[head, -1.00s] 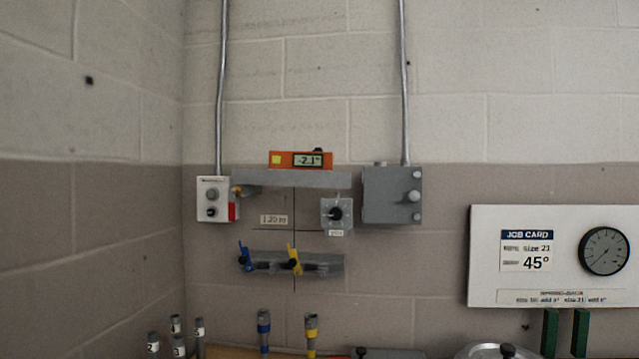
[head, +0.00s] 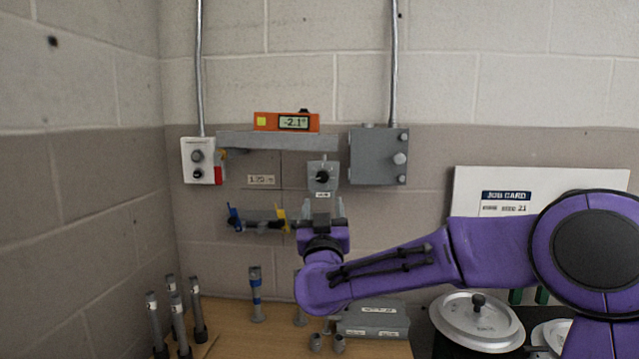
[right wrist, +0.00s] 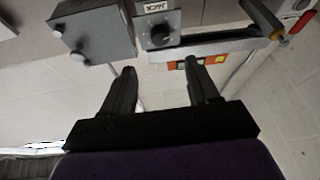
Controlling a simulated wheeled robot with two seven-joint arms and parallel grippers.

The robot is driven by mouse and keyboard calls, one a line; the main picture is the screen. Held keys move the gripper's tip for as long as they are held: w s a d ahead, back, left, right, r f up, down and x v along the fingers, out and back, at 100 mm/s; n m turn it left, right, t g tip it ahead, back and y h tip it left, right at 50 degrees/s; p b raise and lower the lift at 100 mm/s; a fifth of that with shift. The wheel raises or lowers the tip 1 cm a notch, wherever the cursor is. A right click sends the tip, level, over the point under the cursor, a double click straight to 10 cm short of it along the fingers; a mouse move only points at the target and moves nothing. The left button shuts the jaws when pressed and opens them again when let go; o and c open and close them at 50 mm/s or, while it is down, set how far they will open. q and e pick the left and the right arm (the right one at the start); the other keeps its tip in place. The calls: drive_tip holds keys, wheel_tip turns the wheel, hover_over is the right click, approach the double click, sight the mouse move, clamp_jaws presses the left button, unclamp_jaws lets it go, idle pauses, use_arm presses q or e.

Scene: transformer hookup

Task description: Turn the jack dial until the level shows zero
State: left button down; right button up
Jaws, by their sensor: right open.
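The jack dial (head: 322,177) is a black knob on a small grey plate on the wall, below the grey shelf bar (head: 275,142). The orange level (head: 286,122) lies on that bar and reads -2.1°. My right gripper (head: 323,204) is open and empty, just below the dial in the head view. In the right wrist view the dial (right wrist: 160,36) shows beyond the two fingers (right wrist: 158,75), apart from them, its plate label upside down. The level (right wrist: 187,63) is partly hidden behind a finger there. My left gripper is not in view.
A grey box (head: 378,156) is right of the dial, and a white switch box (head: 202,160) is at left. A lower bracket (head: 258,221) with blue and yellow clamps sits beside my gripper. The bench below holds posts, a grey case (head: 374,318) and a round lid (head: 476,316).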

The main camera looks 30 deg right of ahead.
sight(322, 179)
drive_tip(key=p+x, duration=0.4)
drive_tip(key=x, duration=0.6)
drive_tip(key=shift+w+f, duration=0.1)
drive_tip(key=shift+w, duration=0.05)
drive_tip(key=c, duration=1)
